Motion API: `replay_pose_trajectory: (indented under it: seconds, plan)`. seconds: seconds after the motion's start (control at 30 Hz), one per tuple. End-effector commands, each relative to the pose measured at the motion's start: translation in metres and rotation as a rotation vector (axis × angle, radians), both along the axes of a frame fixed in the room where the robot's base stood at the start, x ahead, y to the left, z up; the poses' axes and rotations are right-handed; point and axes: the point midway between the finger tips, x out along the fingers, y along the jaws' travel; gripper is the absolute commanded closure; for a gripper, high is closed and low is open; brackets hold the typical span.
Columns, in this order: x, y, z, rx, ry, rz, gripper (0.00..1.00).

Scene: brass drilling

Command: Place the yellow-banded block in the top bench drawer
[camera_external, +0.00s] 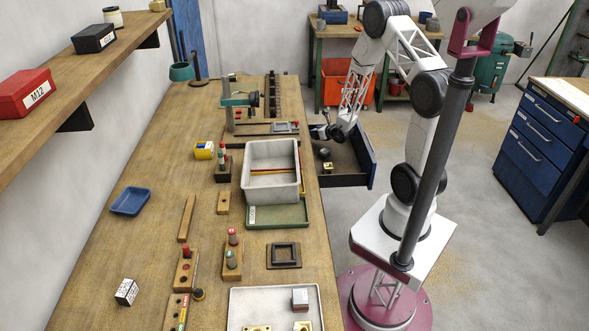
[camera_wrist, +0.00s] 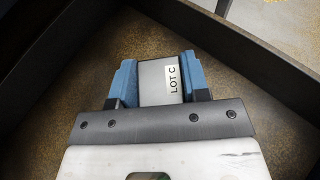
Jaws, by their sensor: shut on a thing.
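My gripper (camera_external: 325,132) is over the open bench drawer (camera_external: 345,181), on the right side of the bench. In the wrist view its blue fingers (camera_wrist: 162,82) are shut on a grey block (camera_wrist: 157,75) with a white "LOT C" label. Only the block's top shows clearly; no yellow band can be seen on it from here. The brown drawer floor (camera_wrist: 60,110) and dark walls surround it. I cannot tell whether the block touches the floor. A small brass-coloured piece (camera_external: 327,167) lies in the drawer in the external view.
A grey bin (camera_external: 272,192) stands on the bench beside the drawer. A blue cabinet (camera_external: 540,150) stands at the right.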

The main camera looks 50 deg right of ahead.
Motion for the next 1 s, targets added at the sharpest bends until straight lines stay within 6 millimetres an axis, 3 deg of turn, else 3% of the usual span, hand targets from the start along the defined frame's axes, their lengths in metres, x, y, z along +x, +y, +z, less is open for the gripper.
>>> replay_pose_trajectory:
  seconds: [0.27,0.7,1.0]
  plan:
    - [0.000,0.000,-0.002,0.000,-0.001,0.000,1.00]
    - [0.000,0.000,-0.038,0.000,-0.001,0.000,1.00]
    - [0.000,0.000,-0.041,0.000,-0.001,0.000,1.00]
